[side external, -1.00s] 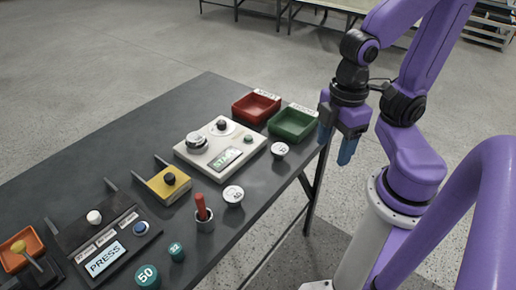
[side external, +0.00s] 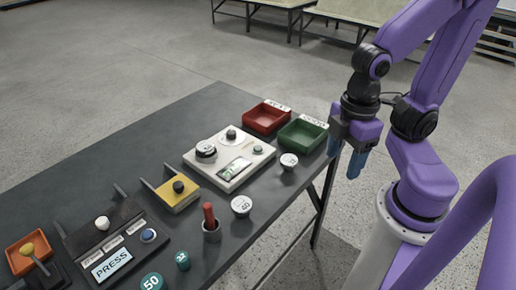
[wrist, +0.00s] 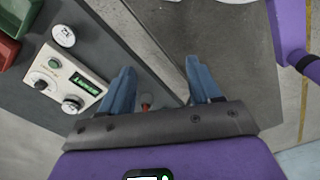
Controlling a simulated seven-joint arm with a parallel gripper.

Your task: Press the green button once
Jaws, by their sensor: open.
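The small green button (side external: 257,149) sits on a white control panel (side external: 216,178) near the table's far right end. In the wrist view, the green button (wrist: 54,64) is at the left, on the white panel beside a lit green display (wrist: 85,86). My gripper (side external: 346,156) hangs off the table's right edge, fingers pointing down, apart from the panel and to its right. In the wrist view, my gripper (wrist: 160,69) has its two blue fingers spread with nothing held between them.
A red bin (side external: 267,118) and a green bin (side external: 302,135) stand behind the panel. White round discs (side external: 289,161), a red-handled tool in a cup (side external: 211,225), a yellow box (side external: 172,196) and a black PRESS console (side external: 130,243) stand on the table.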

